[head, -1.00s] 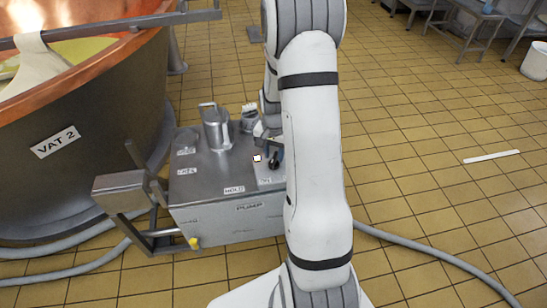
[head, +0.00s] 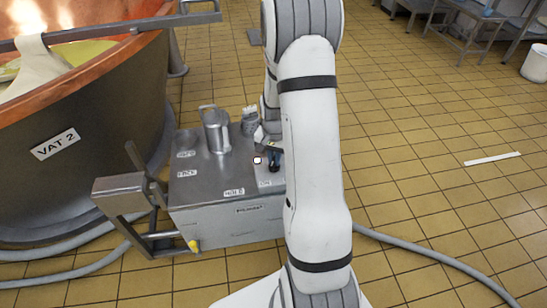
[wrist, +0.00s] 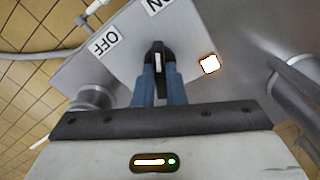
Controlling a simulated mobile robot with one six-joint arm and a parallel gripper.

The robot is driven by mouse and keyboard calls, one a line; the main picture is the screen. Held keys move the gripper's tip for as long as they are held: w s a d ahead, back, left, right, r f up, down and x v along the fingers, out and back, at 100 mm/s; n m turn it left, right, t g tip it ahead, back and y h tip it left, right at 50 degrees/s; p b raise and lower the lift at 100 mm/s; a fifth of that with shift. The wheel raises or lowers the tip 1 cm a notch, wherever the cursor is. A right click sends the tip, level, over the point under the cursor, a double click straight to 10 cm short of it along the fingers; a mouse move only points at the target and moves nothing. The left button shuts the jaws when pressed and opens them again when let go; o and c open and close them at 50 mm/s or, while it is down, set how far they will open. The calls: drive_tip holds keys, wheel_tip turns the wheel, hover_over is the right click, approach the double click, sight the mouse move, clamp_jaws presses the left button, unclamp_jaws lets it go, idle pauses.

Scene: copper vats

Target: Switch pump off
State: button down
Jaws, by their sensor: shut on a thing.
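The pump is a grey metal box (head: 215,222) beside the copper vat in the head view. Its black rotary switch (wrist: 157,50) has a white line and shows between my blue fingers in the wrist view. My gripper (wrist: 158,78) is shut on the switch. The white line points roughly up the wrist picture, toward a partly cut-off label ending in N (wrist: 157,5). An OFF label (wrist: 104,42) lies left of the switch. A lit lamp (wrist: 209,64) glows white with an orange rim to its right; it also shows in the head view (head: 257,160).
A metal jug (head: 216,131) and a smaller metal item (head: 249,122) stand on the pump's top. VAT 2 (head: 90,130) is close at left. A grey hose (head: 430,262) runs over the tiles at right. My arm hides the box's right side. Open floor lies right.

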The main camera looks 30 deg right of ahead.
drive_tip(key=shift+n, duration=0.4)
drive_tip(key=n+p, duration=0.1)
drive_tip(key=n, duration=0.4)
drive_tip(key=shift+n, duration=0.3)
drive_tip(key=n, duration=0.5)
drive_tip(key=shift+w+p, duration=0.1)
drive_tip(key=shift+p, duration=0.2)
drive_tip(key=shift+n, duration=0.4)
drive_tip(key=c, duration=1.5)
unclamp_jaws()
drive_tip(key=shift+r, duration=0.1)
wheel_tip(320, 180, up, 8)
drive_tip(key=shift+f+p, duration=0.15)
drive_tip(key=shift+p, duration=0.75)
